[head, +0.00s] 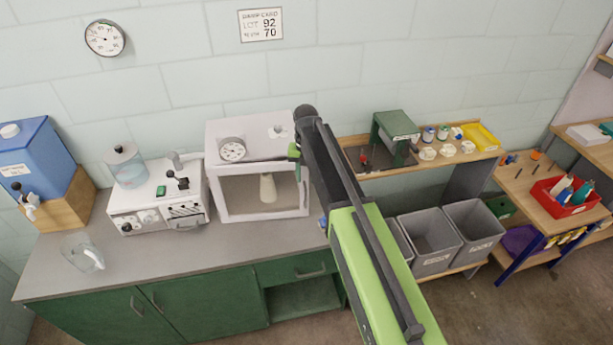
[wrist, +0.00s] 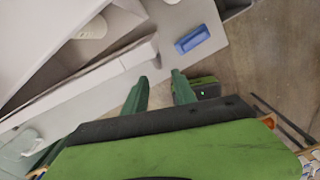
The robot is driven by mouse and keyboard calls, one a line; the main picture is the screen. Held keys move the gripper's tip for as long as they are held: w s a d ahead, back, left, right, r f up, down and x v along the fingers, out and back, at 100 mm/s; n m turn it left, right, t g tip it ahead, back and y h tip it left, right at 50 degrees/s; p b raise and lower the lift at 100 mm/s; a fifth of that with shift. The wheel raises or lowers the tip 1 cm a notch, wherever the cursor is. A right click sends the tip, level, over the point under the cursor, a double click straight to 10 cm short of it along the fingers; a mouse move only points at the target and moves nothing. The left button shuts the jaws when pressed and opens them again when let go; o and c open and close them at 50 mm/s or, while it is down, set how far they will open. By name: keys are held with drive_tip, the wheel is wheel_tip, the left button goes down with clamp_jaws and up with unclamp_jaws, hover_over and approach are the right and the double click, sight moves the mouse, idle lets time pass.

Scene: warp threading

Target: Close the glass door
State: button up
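The white cabinet (head: 212,142) stands on the counter, with a pale cone inside behind its front opening. The glass door's pale frame (head: 265,216) shows along the cabinet front; I cannot tell whether it is fully shut or ajar. In the wrist view a pale frame bar (wrist: 98,88) runs diagonally, left of my fingers. My gripper (wrist: 159,76) is open, its two green fingers apart with nothing seen between them. In the head view my arm hides most of the gripper, at the cabinet's right front edge. Contact with the door cannot be told.
A round gauge (head: 232,149) is on the cabinet. A white machine (head: 158,205) and a clear jug (head: 85,252) stand to its left. A blue object (wrist: 192,38) lies near the counter's right edge. Grey bins (head: 430,240) stand right of the counter. The counter's front strip is mostly clear.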

wheel_tip(320, 180, up, 6)
drive_tip(key=p, duration=0.3)
drive_tip(key=shift+f+p, duration=0.25)
drive_tip(key=shift+p, duration=0.15)
drive_tip(key=shift+c, duration=0.3)
